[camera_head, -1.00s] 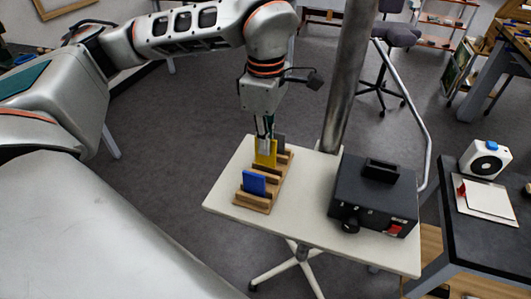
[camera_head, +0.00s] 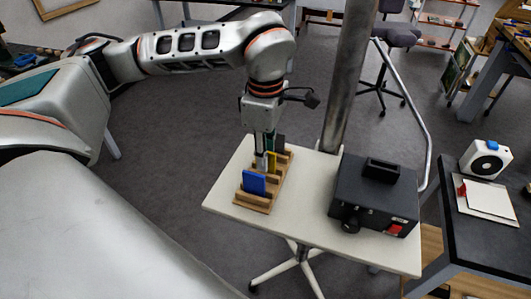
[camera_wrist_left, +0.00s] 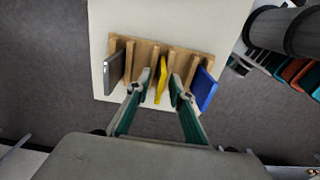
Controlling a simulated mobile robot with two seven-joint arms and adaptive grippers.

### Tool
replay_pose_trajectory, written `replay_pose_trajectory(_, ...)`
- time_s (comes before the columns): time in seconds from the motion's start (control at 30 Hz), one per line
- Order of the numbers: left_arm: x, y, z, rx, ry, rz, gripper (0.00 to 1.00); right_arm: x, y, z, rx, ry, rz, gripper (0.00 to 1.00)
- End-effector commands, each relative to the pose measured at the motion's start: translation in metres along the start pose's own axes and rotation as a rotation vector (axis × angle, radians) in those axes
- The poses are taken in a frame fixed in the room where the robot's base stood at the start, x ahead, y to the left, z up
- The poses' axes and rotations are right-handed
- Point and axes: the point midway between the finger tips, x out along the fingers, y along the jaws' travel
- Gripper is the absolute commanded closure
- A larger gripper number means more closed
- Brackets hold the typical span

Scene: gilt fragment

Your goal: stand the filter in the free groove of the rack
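The yellow filter (camera_head: 271,160) stands in a middle groove of the wooden rack (camera_head: 253,204), between the blue plate (camera_head: 254,183) and the dark grey plate (camera_head: 280,142). In the left wrist view the yellow filter (camera_wrist_left: 160,80) shows nearly edge-on, between the blue plate (camera_wrist_left: 205,90) at right and the grey plate (camera_wrist_left: 114,70) at left. My left gripper (camera_head: 264,158) points down over the rack. In the wrist view its fingers (camera_wrist_left: 161,88) are spread, with a gap on each side of the yellow filter. My right gripper is not in view.
The rack stands on a small white table (camera_head: 300,212). A black box (camera_head: 374,195) with a handle and knob stands to its right, beside a metal post (camera_head: 350,80). A dark bench (camera_head: 497,220) with a white fan unit (camera_head: 485,158) is at far right.

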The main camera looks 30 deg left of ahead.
Motion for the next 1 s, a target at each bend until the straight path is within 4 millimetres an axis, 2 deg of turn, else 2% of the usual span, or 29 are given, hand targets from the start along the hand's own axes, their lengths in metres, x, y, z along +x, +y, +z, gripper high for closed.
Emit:
replay_pose_trajectory(0.13,-0.002,0.000,0.000,0.000,0.000,0.000,0.78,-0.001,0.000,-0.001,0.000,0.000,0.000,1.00)
replay_pose_trajectory(0.27,-0.013,0.001,0.000,-0.001,-0.001,0.004,0.78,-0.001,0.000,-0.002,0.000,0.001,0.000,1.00)
replay_pose_trajectory(0.7,-0.098,0.001,0.001,-0.001,-0.001,0.005,0.78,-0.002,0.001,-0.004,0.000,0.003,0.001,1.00)
replay_pose_trajectory(0.8,-0.111,0.001,0.000,0.000,0.000,0.003,0.78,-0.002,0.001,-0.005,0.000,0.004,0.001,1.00)
replay_pose_trajectory(1.0,-0.123,0.000,0.000,-0.001,0.000,0.001,0.78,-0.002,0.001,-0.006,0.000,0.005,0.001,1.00)
